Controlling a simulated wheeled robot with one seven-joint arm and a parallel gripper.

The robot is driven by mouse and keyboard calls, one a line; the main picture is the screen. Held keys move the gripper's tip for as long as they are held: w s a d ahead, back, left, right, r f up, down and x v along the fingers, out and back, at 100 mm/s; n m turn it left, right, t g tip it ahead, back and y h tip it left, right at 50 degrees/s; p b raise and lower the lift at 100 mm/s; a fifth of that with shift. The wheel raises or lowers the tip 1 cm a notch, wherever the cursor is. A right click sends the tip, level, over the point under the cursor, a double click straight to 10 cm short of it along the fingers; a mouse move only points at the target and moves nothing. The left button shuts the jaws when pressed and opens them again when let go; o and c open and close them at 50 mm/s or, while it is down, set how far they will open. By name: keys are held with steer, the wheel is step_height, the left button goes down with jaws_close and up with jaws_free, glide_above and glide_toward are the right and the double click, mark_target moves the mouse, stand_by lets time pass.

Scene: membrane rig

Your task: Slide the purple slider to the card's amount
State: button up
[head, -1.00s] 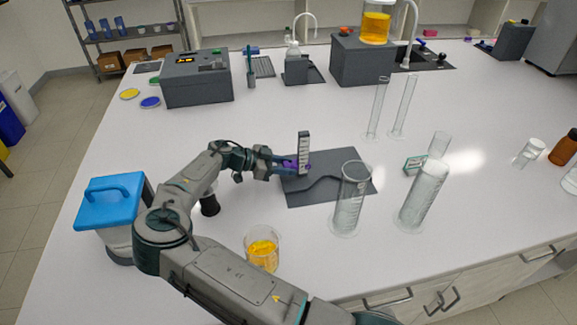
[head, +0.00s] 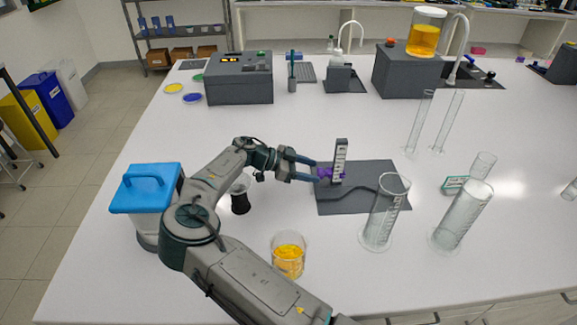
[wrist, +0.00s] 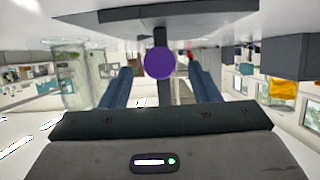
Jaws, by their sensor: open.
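In the wrist view the slider's round purple knob (wrist: 160,63) appears midway between the two spread blue fingers, with a visible gap on each side.
The post stands on a dark grey mat (head: 335,207). Glass cylinders (head: 384,215) (head: 463,215) stand to its right. A beaker of orange contents (head: 288,258) and a dark-based flask (head: 240,198) stand near my arm.

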steer(key=b+v, duration=0.2)
steer(key=v, duration=0.8)
steer(key=shift+a, duration=0.15)
